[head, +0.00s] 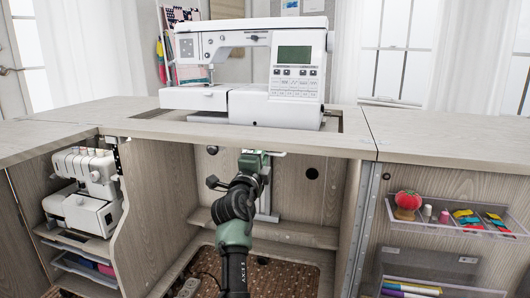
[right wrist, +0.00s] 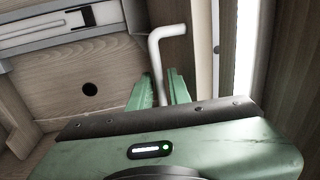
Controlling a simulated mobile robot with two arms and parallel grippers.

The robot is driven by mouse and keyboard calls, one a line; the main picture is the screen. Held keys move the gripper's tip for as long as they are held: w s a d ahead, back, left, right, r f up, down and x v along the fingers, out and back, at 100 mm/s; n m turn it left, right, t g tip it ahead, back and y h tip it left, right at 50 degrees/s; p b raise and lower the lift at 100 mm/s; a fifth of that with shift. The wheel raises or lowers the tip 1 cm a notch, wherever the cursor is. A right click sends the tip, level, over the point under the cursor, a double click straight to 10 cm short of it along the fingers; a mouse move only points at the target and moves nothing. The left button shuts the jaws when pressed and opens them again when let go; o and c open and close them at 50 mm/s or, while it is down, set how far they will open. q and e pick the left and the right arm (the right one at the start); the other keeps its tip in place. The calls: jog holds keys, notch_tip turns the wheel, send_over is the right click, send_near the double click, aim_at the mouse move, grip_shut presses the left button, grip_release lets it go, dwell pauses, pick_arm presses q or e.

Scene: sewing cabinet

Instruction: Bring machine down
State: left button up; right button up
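The white sewing machine (head: 292,75) stands upright in the cabinet top's cut-out, its base about level with the surface. My right gripper (head: 255,160) is under it, inside the middle bay of the cabinet. In the right wrist view, a white bent lever (right wrist: 155,50) runs down between the two green fingers of this gripper (right wrist: 162,85). The fingers are close around the lever on both sides. I cannot tell whether they press on it. In the head view the lever is hidden or too small to make out. My left gripper is not in view.
A serger (head: 88,190) stands on the left shelf. Clear trays (head: 440,228) with a pincushion (head: 408,201) and thread hang on the right door. A power strip (head: 188,288) lies on the bay floor. The cabinet top (head: 425,133) is bare on both sides.

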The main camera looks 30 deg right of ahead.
jog(key=shift+c, duration=0.4)
grip_shut()
jog(key=shift+f, duration=0.1)
dwell(0.8)
